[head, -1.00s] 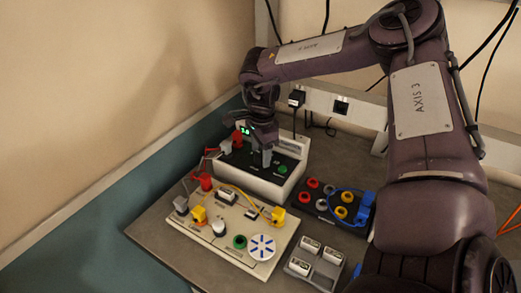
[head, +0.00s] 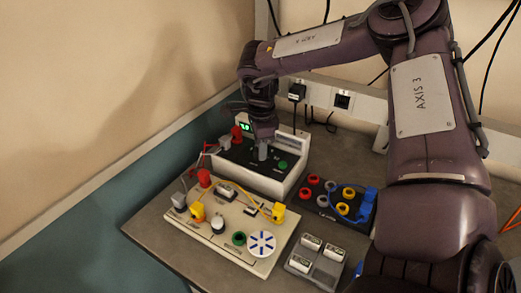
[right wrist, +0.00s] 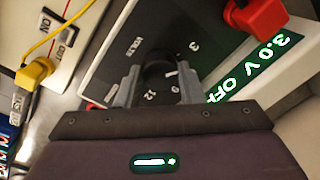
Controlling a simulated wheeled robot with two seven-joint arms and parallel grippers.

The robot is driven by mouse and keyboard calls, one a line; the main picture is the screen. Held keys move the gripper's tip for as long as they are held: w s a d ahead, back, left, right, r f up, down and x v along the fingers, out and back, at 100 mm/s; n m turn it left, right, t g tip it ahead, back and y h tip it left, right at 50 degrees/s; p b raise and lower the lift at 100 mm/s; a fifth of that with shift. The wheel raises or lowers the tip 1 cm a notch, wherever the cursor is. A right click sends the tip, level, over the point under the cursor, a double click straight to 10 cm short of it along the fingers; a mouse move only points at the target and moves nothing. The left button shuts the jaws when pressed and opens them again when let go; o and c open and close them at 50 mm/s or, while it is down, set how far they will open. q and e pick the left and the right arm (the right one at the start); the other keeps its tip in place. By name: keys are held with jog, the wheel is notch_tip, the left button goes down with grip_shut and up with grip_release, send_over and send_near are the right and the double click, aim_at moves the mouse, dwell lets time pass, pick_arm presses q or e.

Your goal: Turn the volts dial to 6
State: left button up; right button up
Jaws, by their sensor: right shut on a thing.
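The volts dial (right wrist: 158,66) is a dark round knob on the black top panel of the white power supply (head: 262,184). Its printed numbers, including a 12, show around it in the right wrist view. My right gripper (right wrist: 160,84) is shut on the dial, one grey finger on each side. In the head view the right gripper (head: 263,151) points down at the panel and hides the dial. The green display (right wrist: 250,65) reads 3.0 V OFF. My left gripper is not in view.
A red plug (right wrist: 262,14) stands beside the display. A cream circuit board (head: 180,219) with yellow and red leads lies in front of the supply.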

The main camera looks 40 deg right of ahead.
jog(key=m+b, duration=0.1)
jog(key=m, duration=0.2)
jog(key=shift+w+b, duration=0.1)
jog(key=shift+b, duration=0.2)
jog(key=shift+m+b, duration=0.5)
jog(key=shift+m, duration=1.1)
jog(key=shift+r, duration=0.1)
jog(key=o, duration=1)
jog(key=r, duration=0.7)
jog(key=shift+a+r, duration=0.2)
jog(key=shift+r, duration=0.15)
